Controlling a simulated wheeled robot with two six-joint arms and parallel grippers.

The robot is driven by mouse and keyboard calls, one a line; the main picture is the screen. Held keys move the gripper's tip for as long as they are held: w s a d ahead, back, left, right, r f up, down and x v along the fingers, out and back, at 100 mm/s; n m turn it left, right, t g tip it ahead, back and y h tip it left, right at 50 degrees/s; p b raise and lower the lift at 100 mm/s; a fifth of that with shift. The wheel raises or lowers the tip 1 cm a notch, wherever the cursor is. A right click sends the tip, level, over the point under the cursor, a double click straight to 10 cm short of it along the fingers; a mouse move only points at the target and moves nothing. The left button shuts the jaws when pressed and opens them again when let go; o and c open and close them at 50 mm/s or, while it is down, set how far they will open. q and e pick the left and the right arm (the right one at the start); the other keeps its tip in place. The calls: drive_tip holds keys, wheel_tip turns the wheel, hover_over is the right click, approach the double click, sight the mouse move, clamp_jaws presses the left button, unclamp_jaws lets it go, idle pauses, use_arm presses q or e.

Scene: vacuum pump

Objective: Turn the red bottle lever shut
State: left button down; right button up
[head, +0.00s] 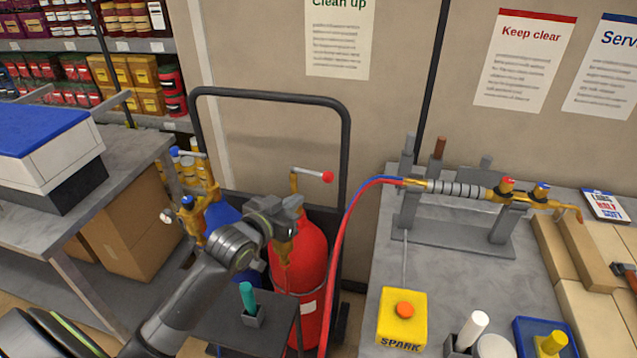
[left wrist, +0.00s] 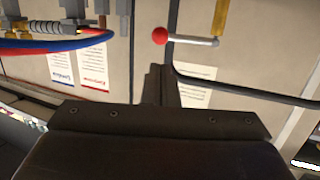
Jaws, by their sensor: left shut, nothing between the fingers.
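The red bottle (head: 308,262) stands in a black-framed trolley. Its lever (head: 310,173) is a grey rod with a red ball at the end, on a brass stem above the bottle, and points right. My left gripper (head: 292,203) is shut and empty, just below the lever in the head view, and covers part of the bottle's brass valve. In the left wrist view, which looks upside down, the lever's red ball (left wrist: 160,36) and grey rod show beyond the gripper (left wrist: 160,88). I cannot tell whether the gripper touches the valve. My right gripper is out of view.
A blue bottle (head: 222,222) with brass fittings stands left of the red one. The trolley's black handle (head: 270,93) arches behind. A red hose (head: 338,240) runs down past the bottle's right side. The right bench (head: 385,270) holds a torch on a stand and a yellow spark box (head: 400,325).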

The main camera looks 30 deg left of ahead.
sight(325, 180)
use_arm(q)
drive_tip(key=p+x, duration=0.2)
drive_tip(key=x, duration=0.9)
drive_tip(key=shift+f, duration=0.1)
